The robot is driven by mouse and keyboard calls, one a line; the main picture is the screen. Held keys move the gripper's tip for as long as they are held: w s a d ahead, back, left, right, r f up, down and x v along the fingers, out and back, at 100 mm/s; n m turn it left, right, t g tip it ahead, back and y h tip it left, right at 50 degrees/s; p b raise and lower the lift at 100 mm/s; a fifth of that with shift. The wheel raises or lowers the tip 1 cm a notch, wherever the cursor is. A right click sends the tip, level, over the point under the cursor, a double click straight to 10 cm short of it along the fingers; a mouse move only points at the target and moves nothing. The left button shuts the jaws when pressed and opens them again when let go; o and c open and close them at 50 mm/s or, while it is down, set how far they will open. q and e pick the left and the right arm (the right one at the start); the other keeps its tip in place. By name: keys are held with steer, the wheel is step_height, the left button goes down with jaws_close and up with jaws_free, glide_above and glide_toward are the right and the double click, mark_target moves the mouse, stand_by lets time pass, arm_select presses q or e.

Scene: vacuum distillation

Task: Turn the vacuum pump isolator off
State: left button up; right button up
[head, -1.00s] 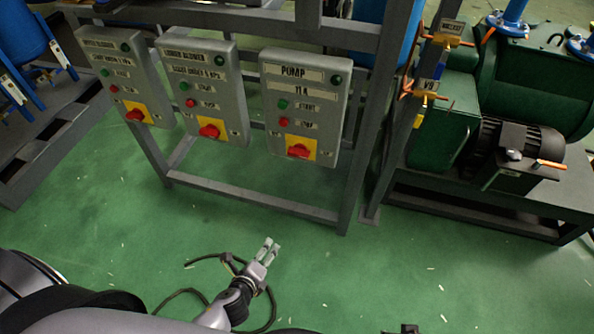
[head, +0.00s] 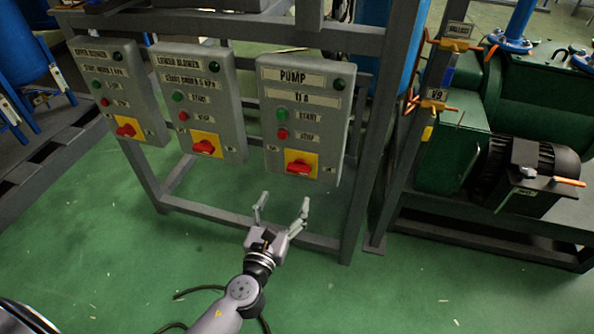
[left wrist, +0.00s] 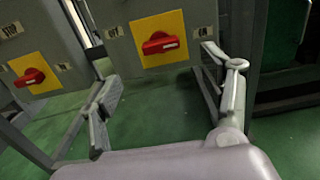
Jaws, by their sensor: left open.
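The pump control box (head: 301,115) is a grey panel labelled PUMP, mounted on a metal frame. Its red isolator knob (head: 300,166) sits on a yellow plate at the bottom of the box, and the knob lies roughly horizontal. The knob also shows in the left wrist view (left wrist: 160,43), beyond and between the fingers, with an ON label at its right. My left gripper (head: 282,204) is open and empty, below and slightly left of the knob, apart from it. My right gripper is not in view.
Two similar grey boxes, a middle one (head: 201,100) and a left one (head: 119,90), each carry a red knob. A green machine (head: 535,105) with orange-handled valves stands at right. The frame's lower bar (head: 205,214) runs behind my gripper. The green floor is mostly clear.

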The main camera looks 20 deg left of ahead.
mark_target(297, 172)
arm_select(q)
steer(key=w, duration=1.1)
steer(key=shift+c, duration=0.4)
steer(key=c, duration=1.1)
